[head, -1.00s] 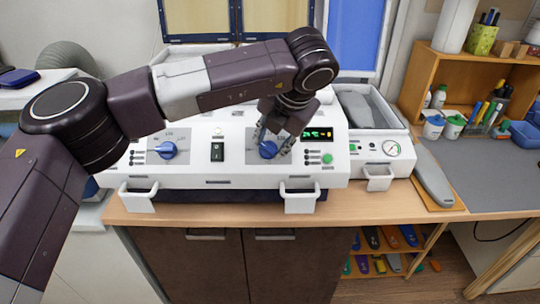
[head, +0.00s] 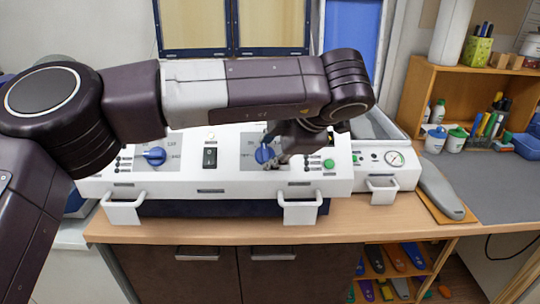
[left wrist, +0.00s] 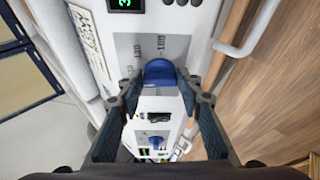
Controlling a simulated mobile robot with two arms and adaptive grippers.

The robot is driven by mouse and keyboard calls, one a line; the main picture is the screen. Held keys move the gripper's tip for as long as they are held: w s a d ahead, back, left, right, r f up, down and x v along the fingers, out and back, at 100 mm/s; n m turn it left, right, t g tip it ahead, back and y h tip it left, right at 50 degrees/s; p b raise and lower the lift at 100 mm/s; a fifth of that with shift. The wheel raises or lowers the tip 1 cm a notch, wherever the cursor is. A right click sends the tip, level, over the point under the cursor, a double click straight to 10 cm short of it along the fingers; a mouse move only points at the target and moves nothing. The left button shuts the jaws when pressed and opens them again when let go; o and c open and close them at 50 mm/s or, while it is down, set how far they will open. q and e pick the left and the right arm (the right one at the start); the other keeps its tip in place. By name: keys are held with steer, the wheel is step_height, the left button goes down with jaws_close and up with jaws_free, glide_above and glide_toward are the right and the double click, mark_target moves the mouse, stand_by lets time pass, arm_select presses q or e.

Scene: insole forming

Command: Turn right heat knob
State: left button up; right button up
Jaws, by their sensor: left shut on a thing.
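The right heat knob (head: 265,153) is blue and sits on a grey dial plate on the front of the white machine (head: 330,180). My left gripper (head: 275,158) reaches it from the upper right and is shut on it. In the left wrist view the knob (left wrist: 160,72) lies between the two dark fingers of the gripper (left wrist: 160,84). The left heat knob (head: 155,156), also blue, stands free and also shows in the left wrist view (left wrist: 156,143). My right gripper is not in view. My left arm hides the display in the head view.
A black switch (head: 210,157) sits between the knobs, and a green button (head: 328,163) is right of the gripper. White handles (head: 300,210) stick out below. A pressure gauge (head: 395,158) and a grey insole-shaped form (head: 440,190) are further right.

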arm_select(q)
steer(key=shift+m, duration=0.6)
steer(key=o, duration=1.2)
steer(key=shift+c, duration=0.2)
steer(key=v, duration=1.2)
steer(key=shift+s+f, duration=0.15)
steer(key=shift+s, duration=0.1)
